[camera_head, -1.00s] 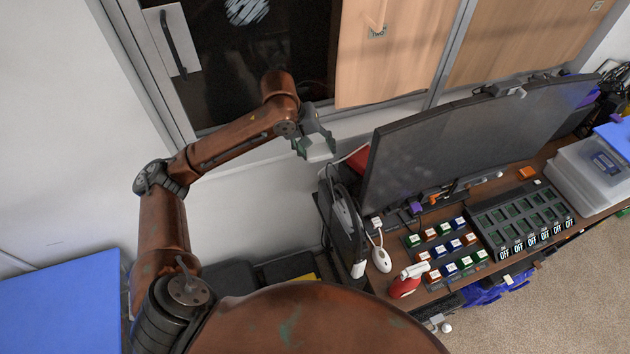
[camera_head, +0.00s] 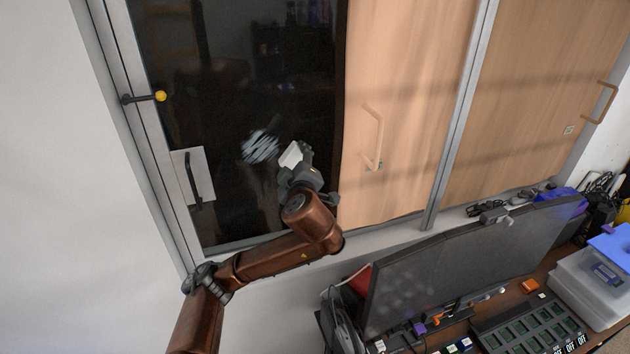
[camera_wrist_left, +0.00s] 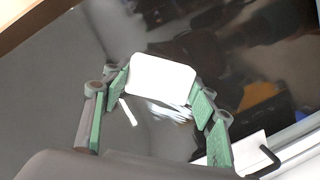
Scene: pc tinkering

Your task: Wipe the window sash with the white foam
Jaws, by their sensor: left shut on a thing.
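The window sash (camera_head: 215,120) is a dark glossy pane at the upper left of the head view. A streaky white smudge (camera_head: 260,147) marks its glass and shows in the wrist view (camera_wrist_left: 170,112). My left gripper (camera_head: 297,166) is in front of the pane, right of the smudge. It is shut on the white foam (camera_head: 291,154), a pale rounded block held between its green-padded fingers in the wrist view (camera_wrist_left: 162,79). I cannot tell whether the foam touches the glass. My right gripper is out of view.
A dark handle (camera_head: 194,183) and a yellow-tipped latch (camera_head: 159,96) are on the left side of the window. Wooden panels (camera_head: 405,110) stand to the right. A monitor (camera_head: 470,250) and a clear box (camera_head: 590,285) are on the desk below.

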